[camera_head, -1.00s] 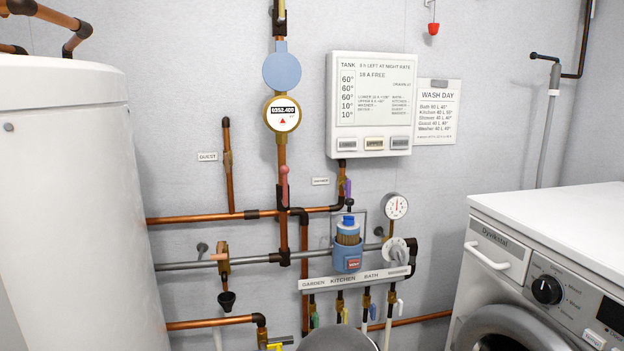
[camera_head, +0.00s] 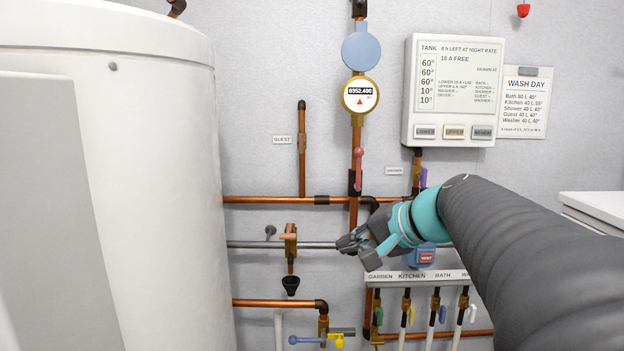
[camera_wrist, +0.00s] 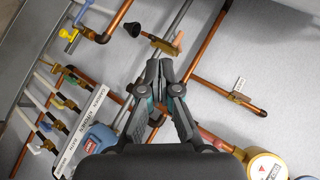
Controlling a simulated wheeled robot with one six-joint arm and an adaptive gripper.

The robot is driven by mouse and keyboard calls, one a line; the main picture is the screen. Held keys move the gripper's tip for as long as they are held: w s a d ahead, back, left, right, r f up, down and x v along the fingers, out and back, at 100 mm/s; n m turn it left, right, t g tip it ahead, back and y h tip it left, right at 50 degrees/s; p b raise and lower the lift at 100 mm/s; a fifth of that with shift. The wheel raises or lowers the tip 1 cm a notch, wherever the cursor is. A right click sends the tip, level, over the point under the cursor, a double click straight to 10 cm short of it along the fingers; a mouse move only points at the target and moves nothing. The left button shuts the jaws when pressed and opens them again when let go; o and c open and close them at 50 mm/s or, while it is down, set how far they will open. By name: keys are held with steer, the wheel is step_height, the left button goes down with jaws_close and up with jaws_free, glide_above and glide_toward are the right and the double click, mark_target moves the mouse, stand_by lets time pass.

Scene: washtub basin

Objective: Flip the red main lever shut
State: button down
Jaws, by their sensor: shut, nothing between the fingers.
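The red main lever (camera_head: 358,166) is on the vertical copper pipe below the round brass meter (camera_head: 360,95). It stands upright, in line with the pipe. My gripper (camera_head: 347,243) is shut and empty. In the head view it appears below the lever, in front of the grey horizontal pipe and apart from the lever. In the wrist view my closed fingers (camera_wrist: 165,75) meet over the wall and pipes. A reddish piece that looks like the lever (camera_wrist: 213,138) shows beside the right finger there, partly hidden.
The white tank (camera_head: 150,170) fills the left side. A brass valve with a black funnel (camera_head: 290,283) sits left of my gripper. A labelled strip (camera_head: 418,275) with several small coloured taps lies below. A control panel (camera_head: 453,90) hangs upper right.

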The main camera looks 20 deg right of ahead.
steer(key=w+d+r+m+t+b, duration=0.1)
steer(key=w+d+r+t, duration=0.1)
steer(key=d, duration=0.4)
steer(key=w+d+r+m+t+b, duration=0.1)
steer(key=w+d+r+m+t, duration=0.1)
steer(key=d+r, duration=0.2)
steer(key=w+d+r+m+t, duration=0.1)
steer(key=d+r+m+t, duration=0.1)
steer(key=d, duration=0.7)
step_height(320, 180, up, 2)
steer(key=shift+w+t+b, duration=0.4)
steer(key=shift+t, duration=0.1)
steer(key=shift+w, duration=0.15)
glide_toward(358, 169)
steer(key=w+d+r, duration=0.2)
steer(key=w+d, duration=0.1)
steer(key=w, duration=0.2)
steer(key=shift+w+a+f, duration=0.1)
steer(key=shift+w+a, duration=0.45)
steer(key=shift+a, duration=0.3)
steer(key=shift+w+a+f, duration=0.1)
steer(key=shift+w+a, duration=0.4)
steer(key=shift+a, duration=0.35)
steer(key=shift+d+r+p, duration=0.1)
steer(key=shift+p, duration=0.2)
